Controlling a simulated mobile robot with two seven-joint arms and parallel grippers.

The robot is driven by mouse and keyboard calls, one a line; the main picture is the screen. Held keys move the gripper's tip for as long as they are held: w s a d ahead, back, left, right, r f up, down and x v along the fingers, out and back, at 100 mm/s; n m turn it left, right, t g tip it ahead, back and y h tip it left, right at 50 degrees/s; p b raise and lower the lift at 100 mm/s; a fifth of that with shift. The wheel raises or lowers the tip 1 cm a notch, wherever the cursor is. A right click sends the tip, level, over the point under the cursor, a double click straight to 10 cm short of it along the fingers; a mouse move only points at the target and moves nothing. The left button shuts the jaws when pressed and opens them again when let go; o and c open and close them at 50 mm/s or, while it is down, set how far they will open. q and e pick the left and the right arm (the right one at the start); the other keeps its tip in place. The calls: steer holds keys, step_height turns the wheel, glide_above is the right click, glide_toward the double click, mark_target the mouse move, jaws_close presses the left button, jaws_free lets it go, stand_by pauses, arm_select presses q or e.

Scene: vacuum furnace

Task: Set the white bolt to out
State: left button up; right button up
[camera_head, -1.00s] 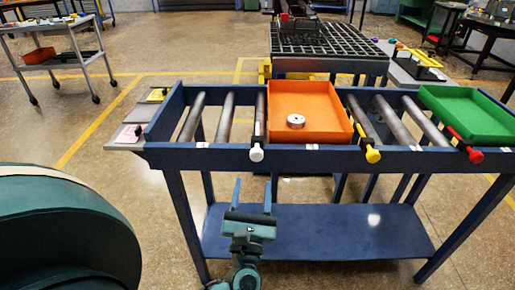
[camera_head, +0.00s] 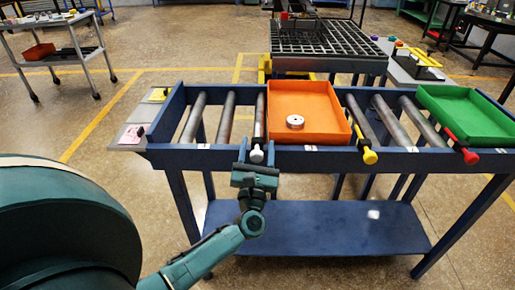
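The white bolt (camera_head: 257,154) sticks out of the front rail of the blue roller table (camera_head: 342,162), left of the orange tray (camera_head: 309,134). Its white knob points toward me. My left gripper (camera_head: 257,150) is at the knob, with one finger on each side of it. The fingers are apart; I cannot tell whether they touch the knob. The yellow bolt (camera_head: 370,156) and the red bolt (camera_head: 470,156) stick out of the same rail further right. My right gripper is not in view.
The orange tray holds a small round silver-white part (camera_head: 295,121). A green tray (camera_head: 470,115) sits on the rollers at the right. The table's lower blue shelf (camera_head: 320,230) is empty. A grey cart (camera_head: 60,55) stands at the back left.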

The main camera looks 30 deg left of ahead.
arm_select(q)
jaws_close()
stand_by(0.3)
steer(key=s+d, duration=0.4)
steer(key=s, duration=0.2)
steer(key=shift+f, duration=0.15)
steer(key=shift+s, duration=0.1)
steer(key=shift+c, duration=1.5)
jaws_free()
steer(key=shift+s, duration=0.1)
steer(key=shift+o, duration=1.6)
